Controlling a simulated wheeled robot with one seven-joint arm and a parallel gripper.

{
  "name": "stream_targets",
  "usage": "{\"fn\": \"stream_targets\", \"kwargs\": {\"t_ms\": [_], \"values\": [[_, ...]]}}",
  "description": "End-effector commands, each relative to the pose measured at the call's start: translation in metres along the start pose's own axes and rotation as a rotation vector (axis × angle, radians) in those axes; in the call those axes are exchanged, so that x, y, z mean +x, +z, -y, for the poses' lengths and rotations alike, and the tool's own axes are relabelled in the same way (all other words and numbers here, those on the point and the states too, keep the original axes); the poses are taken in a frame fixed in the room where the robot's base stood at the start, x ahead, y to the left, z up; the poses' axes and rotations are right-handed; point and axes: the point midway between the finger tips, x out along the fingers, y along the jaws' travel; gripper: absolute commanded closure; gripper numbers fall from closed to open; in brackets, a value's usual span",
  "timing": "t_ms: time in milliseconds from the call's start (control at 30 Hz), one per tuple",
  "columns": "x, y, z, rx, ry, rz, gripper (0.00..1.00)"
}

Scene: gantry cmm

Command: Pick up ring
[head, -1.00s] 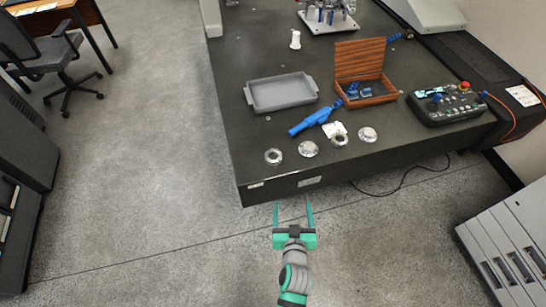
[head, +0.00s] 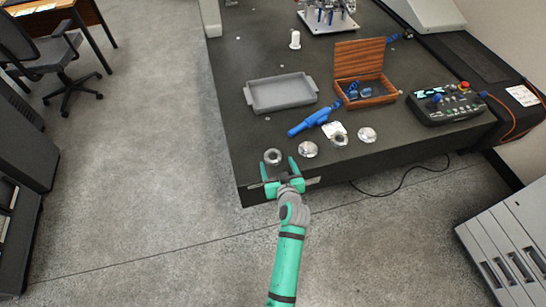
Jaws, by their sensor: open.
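A silver ring (head: 273,156) with a dark centre lies on the dark granite table near its front left corner. My gripper (head: 277,168) is open, its two teal fingers pointing away from me toward the ring. The fingertips show just in front of the ring, one to each side. I cannot tell how high the fingers are above the table or whether they touch the ring. Another silver ring-like part (head: 339,139) lies further right, beside a white tag.
Silver round parts (head: 308,149) and (head: 367,134) lie to the right. Behind are a blue tool (head: 315,122), a grey tray (head: 281,107), an open wooden box (head: 365,100) and a control panel (head: 444,104). Open floor lies left of the table (head: 225,110).

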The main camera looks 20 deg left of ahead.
Motion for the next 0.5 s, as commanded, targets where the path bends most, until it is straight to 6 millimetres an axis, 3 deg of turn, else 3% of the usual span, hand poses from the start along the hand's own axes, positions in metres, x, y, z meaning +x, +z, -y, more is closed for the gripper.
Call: {"fn": "stream_targets", "kwargs": {"t_ms": [300,500], "values": [[0.039,0.001,0.004,0.000,0.000,-0.001,0.24],[0.052,0.001,0.004,0.000,0.000,0.000,0.24]]}}
